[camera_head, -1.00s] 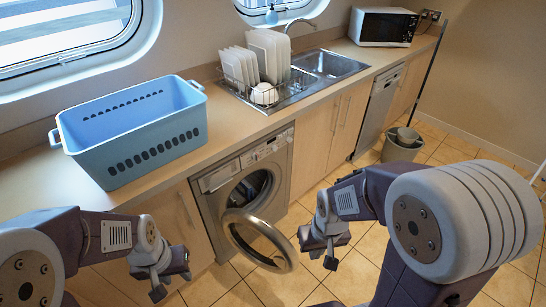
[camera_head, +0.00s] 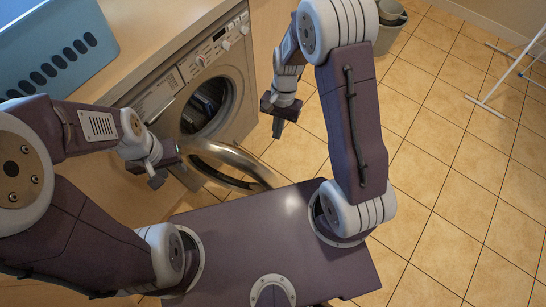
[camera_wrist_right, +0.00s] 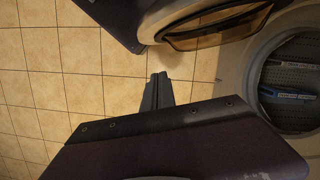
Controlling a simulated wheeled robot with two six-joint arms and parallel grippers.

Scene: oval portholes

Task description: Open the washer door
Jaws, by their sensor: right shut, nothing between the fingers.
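In the right wrist view the door (camera_wrist_right: 225,28) is at the top and the drum opening (camera_wrist_right: 292,85) at the right edge. My right gripper (camera_head: 279,127) is shut and empty, apart from the door and to its right; its closed fingers (camera_wrist_right: 158,90) point at the floor. My left gripper (camera_head: 163,168) is left of the door, near the washer's lower front; its jaw gap is unclear.
A blue basket (camera_head: 60,50) sits on the counter (camera_head: 140,40) at the upper left. Grey buckets (camera_head: 388,30) stand on the floor at the top. A white rack (camera_head: 500,95) stands at the right. Tiled floor (camera_head: 450,150) is clear between them.

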